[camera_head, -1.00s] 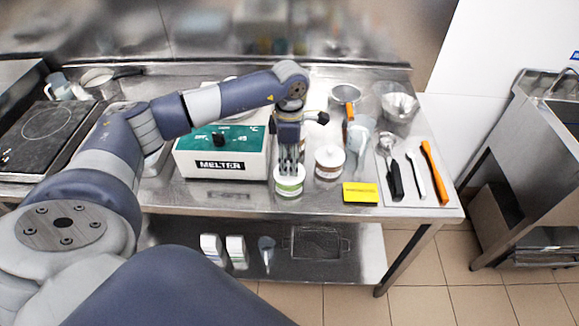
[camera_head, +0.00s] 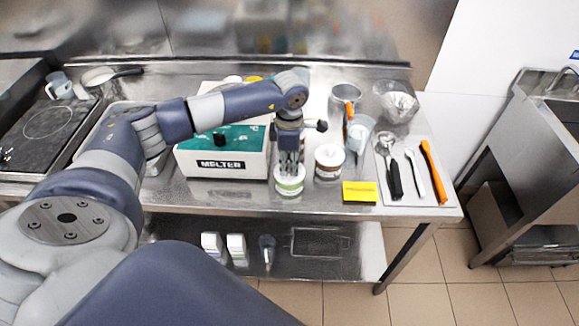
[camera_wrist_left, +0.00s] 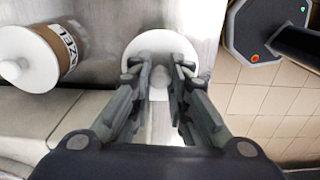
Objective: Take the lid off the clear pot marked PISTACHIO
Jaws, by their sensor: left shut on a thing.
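A clear pot with a green band (camera_head: 290,186) stands near the front edge of the steel table, just right of the melter. Its marking is too small to read. Its white lid (camera_wrist_left: 178,44) is on top, seen from above in the wrist view. My left gripper (camera_head: 289,170) points straight down over this pot. Its fingers (camera_wrist_left: 160,82) are closed around the round knob (camera_wrist_left: 160,80) in the middle of the lid. Whether the lid is still seated on the pot or slightly raised cannot be told. My right gripper does not show.
A second lidded pot with a brown band (camera_head: 329,161) stands close on the right. The melter (camera_head: 222,168) is close on the left. A yellow block (camera_head: 360,192) lies at the front, and a tray (camera_head: 424,194) holds tools farther right.

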